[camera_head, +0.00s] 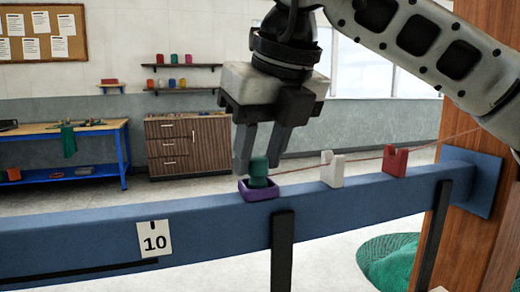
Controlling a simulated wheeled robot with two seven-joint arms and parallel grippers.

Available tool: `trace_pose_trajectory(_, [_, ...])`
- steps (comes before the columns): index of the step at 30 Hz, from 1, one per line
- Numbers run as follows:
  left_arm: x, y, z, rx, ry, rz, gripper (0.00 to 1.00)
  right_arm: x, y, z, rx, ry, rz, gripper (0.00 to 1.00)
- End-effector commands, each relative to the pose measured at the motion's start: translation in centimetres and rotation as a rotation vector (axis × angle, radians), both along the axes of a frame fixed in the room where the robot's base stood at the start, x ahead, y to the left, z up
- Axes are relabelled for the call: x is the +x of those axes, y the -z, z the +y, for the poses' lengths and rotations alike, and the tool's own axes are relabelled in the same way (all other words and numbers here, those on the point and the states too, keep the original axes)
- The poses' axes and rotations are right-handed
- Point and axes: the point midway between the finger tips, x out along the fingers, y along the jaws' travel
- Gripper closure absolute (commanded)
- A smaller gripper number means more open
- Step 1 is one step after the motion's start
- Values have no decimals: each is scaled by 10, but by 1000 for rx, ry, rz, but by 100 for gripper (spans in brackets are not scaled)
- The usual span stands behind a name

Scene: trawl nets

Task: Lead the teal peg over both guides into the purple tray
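The teal peg (259,169) stands upright at the purple tray (262,195), its lower end within the tray's rim. My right gripper (260,163) comes down from above, with one finger on each side of the peg, and looks shut on it. A white guide (332,172) and a red guide (395,164), both notched blocks, stand on the beam to the right of the tray. A thin reddish line (455,138) runs from the right edge past the guides towards the peg. My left gripper is not in view.
The blue beam (90,240) carries the tray, the guides and a card marked 10 (155,239). Black posts (282,250) stand against its front. A wooden post (478,110) closes the right end, with green netting (390,260) below. Benches stand far behind.

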Motion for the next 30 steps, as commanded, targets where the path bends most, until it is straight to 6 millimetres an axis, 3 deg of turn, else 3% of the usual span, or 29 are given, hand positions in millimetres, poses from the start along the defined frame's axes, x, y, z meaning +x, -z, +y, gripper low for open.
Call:
trace_pose_trajectory(11, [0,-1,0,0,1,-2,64,0,-1,0,0,0,0,52])
trace_pose_trajectory(14, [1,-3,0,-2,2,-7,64,-3,-9,-2,1,1,-1,52])
trace_pose_trajectory(30, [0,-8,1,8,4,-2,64,-42,-121,-26,2,1,-2,52])
